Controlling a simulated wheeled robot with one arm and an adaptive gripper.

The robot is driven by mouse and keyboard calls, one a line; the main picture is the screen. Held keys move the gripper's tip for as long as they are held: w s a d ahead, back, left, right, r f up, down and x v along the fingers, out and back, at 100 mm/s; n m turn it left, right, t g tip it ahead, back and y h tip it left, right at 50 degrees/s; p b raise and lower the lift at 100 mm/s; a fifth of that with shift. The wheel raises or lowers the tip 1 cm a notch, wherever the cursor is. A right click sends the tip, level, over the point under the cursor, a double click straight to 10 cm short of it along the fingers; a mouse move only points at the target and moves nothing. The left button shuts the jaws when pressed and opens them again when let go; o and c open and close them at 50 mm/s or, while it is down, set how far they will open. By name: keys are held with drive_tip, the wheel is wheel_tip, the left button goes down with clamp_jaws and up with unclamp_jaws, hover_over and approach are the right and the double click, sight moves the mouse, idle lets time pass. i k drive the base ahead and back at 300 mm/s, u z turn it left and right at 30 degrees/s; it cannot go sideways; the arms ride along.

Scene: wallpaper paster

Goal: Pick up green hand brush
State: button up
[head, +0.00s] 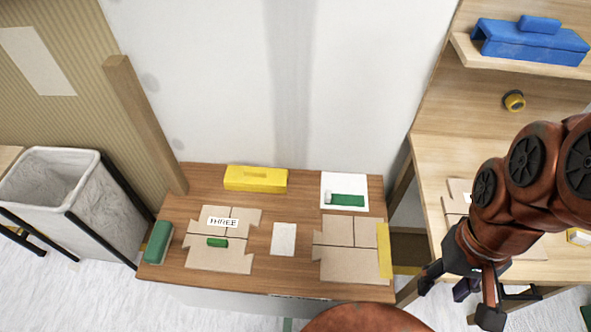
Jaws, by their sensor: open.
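Several green items lie on the low brown table (270,283), and I cannot tell for sure which is the hand brush. A rounded dark green block (157,243) lies at the table's left edge. A small green piece (217,242) lies on the left cardboard sheet. A green piece with a pale end (345,200) lies on a white sheet at the back right. My gripper (457,291) hangs at the right, beyond the table's right end. It is open, apart from all these items, and I see nothing in it.
A yellow block (256,179) lies at the table's back, and a yellow strip (384,250) at its right. A white bin (55,190) stands left. A wooden post (145,125) rises behind the table's left corner. A shelf (530,68) bears a blue object (528,42).

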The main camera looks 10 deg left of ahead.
sight(156, 252)
drive_tip(key=u, duration=2.25)
